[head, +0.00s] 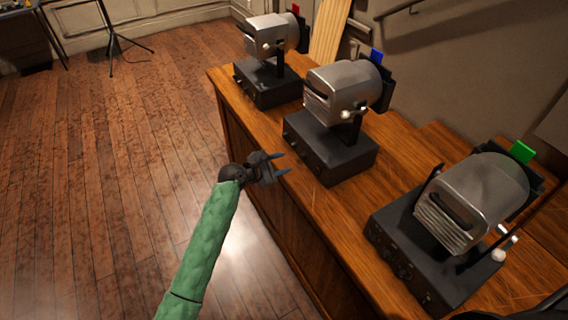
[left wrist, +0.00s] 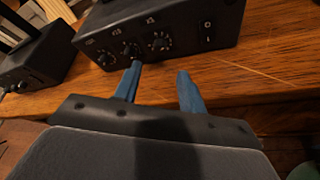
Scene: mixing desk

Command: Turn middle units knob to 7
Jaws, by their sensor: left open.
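The middle unit is a grey metal lamp-like head on a black base box (head: 330,150), with a blue tab (head: 377,56) on top. In the left wrist view, the front of a black box (left wrist: 185,30) shows a row of three round knobs and a switch (left wrist: 208,30). The right knob (left wrist: 160,42) has a white dial scale; its setting is too small to read. My left gripper (head: 284,164) is open and empty, in front of the middle unit's box and apart from it. Its blue fingers (left wrist: 159,72) point at the knob row, the left finger overlapping just below the middle knob (left wrist: 130,49).
A similar unit with a red tab (head: 268,82) stands farther back, and one with a green tab (head: 415,255) stands nearer at right. All stand on a wooden desk (head: 240,110). The wooden floor left of the desk is clear. A black stand (head: 112,45) is far off.

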